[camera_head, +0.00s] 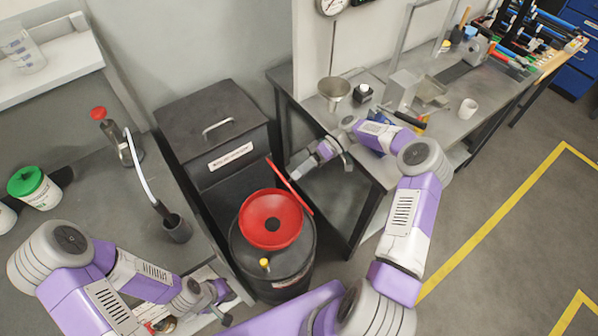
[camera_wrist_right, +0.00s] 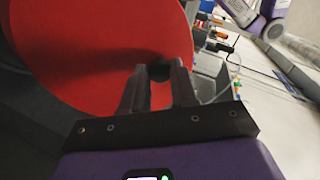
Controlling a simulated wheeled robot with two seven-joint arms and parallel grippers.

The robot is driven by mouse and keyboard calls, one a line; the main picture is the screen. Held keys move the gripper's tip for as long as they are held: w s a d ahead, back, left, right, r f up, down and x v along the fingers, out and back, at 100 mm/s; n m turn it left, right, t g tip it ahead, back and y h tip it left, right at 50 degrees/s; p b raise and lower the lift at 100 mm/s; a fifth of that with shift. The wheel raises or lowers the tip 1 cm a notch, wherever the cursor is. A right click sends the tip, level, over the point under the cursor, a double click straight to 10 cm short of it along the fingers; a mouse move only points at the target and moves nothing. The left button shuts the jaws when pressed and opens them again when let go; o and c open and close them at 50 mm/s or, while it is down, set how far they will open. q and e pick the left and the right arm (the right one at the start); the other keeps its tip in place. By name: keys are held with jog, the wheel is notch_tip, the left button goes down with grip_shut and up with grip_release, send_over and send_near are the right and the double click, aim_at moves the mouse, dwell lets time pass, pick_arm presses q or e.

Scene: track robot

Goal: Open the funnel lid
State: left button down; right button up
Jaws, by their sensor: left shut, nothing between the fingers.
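A red funnel (camera_head: 258,232) with a dark centre hole sits on top of a black drum (camera_head: 258,275). A thin red strip (camera_head: 298,195), which looks like the lid standing up edge-on, rises along the funnel's back right side. My right gripper (camera_head: 295,168) is beside the upper part of this strip; whether it touches cannot be told. My left gripper (camera_head: 222,306) is low, left of the drum, shut and empty.
A black bin (camera_head: 215,120) with a handled lid stands behind the drum. A bench on the left holds a green-lidded tub (camera_head: 35,187) and a black cup (camera_head: 176,228). A right workbench (camera_head: 445,125) carries a metal funnel (camera_head: 334,90). Floor is open at right.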

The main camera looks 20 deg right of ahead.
jog(key=o, duration=0.4)
notch_tip(320, 180, up, 10)
jog(key=shift+r+p, duration=0.1)
jog(key=shift+p, duration=0.55)
